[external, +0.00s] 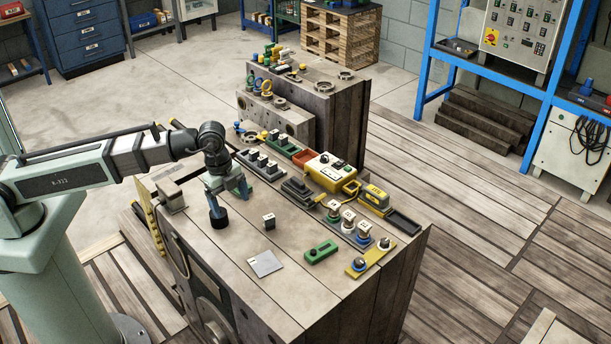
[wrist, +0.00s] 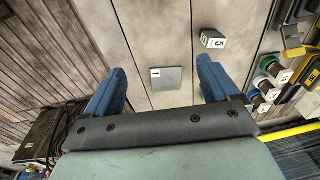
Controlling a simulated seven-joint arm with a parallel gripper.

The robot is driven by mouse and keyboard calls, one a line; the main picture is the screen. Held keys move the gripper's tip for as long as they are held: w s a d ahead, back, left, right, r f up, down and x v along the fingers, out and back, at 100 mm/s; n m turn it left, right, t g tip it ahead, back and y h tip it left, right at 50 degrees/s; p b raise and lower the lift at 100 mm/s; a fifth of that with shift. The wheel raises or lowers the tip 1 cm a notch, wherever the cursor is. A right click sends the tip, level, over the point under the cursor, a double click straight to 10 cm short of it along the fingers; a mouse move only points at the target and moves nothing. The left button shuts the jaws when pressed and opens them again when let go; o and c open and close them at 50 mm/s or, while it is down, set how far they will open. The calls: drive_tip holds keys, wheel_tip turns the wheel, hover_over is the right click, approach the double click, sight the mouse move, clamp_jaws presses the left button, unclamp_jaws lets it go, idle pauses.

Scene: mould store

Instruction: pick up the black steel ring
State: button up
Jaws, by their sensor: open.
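My gripper (external: 230,204) is over the left part of the near block top, pointing down, with its two blue fingers apart. In the wrist view my gripper (wrist: 162,72) is open, and nothing is held between the fingers. A short, round black thing (external: 218,220) shows at the lower end of one finger in the external view. It may be the black steel ring, but I cannot tell whether it touches the finger. No black ring is clear in the wrist view; the fingers and gripper body hide part of the top.
A pale square plate (external: 265,263) and a small numbered block (external: 268,222) lie near my gripper. A green slotted piece (external: 321,252), a yellow box (external: 331,172) and several knobs crowd the right side. Grey rings (external: 323,86) lie on the back block.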

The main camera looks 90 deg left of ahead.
wheel_tip(320, 180, up, 2)
drive_tip(key=g, duration=0.1)
hover_over(222, 223)
drive_tip(key=s+a, duration=0.1)
drive_tip(key=a, duration=0.2)
drive_tip(key=shift+n, duration=0.3)
drive_tip(key=f, duration=0.8)
drive_tip(key=shift+s+f, duration=0.25)
drive_tip(key=shift+w+d+f, duration=0.1)
drive_tip(key=shift+d+f, duration=0.1)
drive_tip(key=shift+f, duration=1.15)
drive_tip(key=shift+d+f, duration=0.15)
drive_tip(key=shift+f, duration=1.15)
drive_tip(key=shift+c, duration=0.4)
clamp_jaws()
